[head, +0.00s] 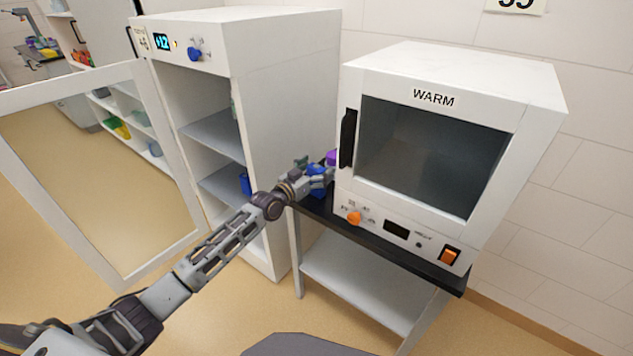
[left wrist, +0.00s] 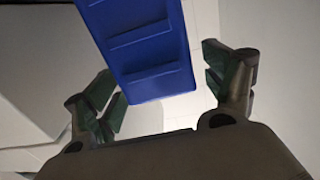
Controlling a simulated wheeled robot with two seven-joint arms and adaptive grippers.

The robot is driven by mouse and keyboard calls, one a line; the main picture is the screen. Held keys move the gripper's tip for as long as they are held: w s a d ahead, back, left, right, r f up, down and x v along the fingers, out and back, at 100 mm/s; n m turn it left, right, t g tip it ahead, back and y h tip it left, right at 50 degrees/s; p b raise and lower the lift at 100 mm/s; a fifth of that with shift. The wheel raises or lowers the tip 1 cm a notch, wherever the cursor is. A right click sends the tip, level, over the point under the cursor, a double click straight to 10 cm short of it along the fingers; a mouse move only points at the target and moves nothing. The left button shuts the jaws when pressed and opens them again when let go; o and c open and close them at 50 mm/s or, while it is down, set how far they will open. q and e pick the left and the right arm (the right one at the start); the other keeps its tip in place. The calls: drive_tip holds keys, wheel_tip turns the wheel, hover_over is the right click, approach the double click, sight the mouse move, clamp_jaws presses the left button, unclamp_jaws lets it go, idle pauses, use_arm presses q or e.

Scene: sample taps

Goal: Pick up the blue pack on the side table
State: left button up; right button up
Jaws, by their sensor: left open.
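The blue pack (head: 317,187) is at the left end of the dark-topped side table (head: 318,208), beside the white WARM oven, partly hidden by my left gripper (head: 312,170). In the left wrist view the blue pack (left wrist: 140,50) is large, with ridges across its face, and reaches between the two fingers. My left gripper (left wrist: 165,82) is open, its green-padded fingers apart on either side of the pack. I see a gap to the right finger; I cannot tell whether the left finger touches. My right gripper is not in view.
The WARM oven (head: 440,130) fills most of the tabletop. A purple item (head: 331,157) is close by the gripper. To the left stands a white cabinet (head: 285,95) with its glass door (head: 120,180) open and another blue item (head: 246,184) inside.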

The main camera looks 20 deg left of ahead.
use_arm(q)
drive_tip(key=c, duration=1.6)
drive_tip(key=shift+o, duration=0.2)
drive_tip(key=shift+r, duration=0.15)
drive_tip(key=shift+r, duration=0.55)
wheel_tip(320, 180, up, 7)
drive_tip(key=shift+p, duration=0.75)
drive_tip(key=shift+r, duration=0.85)
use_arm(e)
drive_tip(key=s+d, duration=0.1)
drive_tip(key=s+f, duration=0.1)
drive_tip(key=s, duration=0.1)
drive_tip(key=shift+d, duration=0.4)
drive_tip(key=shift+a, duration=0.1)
